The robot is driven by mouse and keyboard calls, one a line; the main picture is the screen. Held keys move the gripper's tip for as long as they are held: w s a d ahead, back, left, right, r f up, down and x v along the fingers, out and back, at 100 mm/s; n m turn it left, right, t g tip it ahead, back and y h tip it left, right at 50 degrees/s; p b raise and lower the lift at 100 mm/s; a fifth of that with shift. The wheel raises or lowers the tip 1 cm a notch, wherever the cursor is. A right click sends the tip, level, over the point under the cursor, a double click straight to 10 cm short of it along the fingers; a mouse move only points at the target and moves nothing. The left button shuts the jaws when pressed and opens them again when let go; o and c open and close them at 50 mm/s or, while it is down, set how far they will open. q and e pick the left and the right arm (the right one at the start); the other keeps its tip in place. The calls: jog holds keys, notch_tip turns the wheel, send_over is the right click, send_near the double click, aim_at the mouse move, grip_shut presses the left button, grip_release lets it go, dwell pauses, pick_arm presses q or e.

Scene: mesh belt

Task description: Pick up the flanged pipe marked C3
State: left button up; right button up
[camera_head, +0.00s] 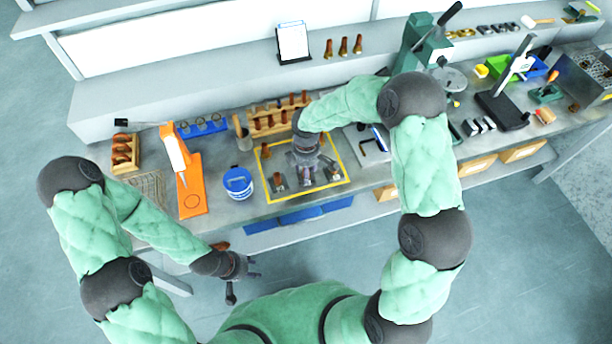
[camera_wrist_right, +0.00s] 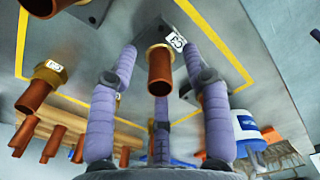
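The flanged pipe (camera_wrist_right: 160,72), copper with a brass collar, stands on a grey base beside a white tag (camera_wrist_right: 177,41) that appears to read C3. In the right wrist view, my right gripper (camera_wrist_right: 158,55) has its purple padded fingers spread on both sides of this pipe, with visible gaps. In the head view, my right gripper (camera_head: 307,168) is over the yellow-bordered area and hides much of the pipe. My left gripper (camera_head: 240,274) is empty in front of the bench, its fingers apart.
Similar pipes stand nearby, one at the left (camera_head: 278,181) and one in the wrist view (camera_wrist_right: 42,86). A wooden rack (camera_head: 270,122) of pipes is behind. A blue-white tub (camera_head: 238,184) and orange stand (camera_head: 191,190) are to the left.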

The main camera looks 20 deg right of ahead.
grip_shut()
jog(key=shift+r, duration=0.1)
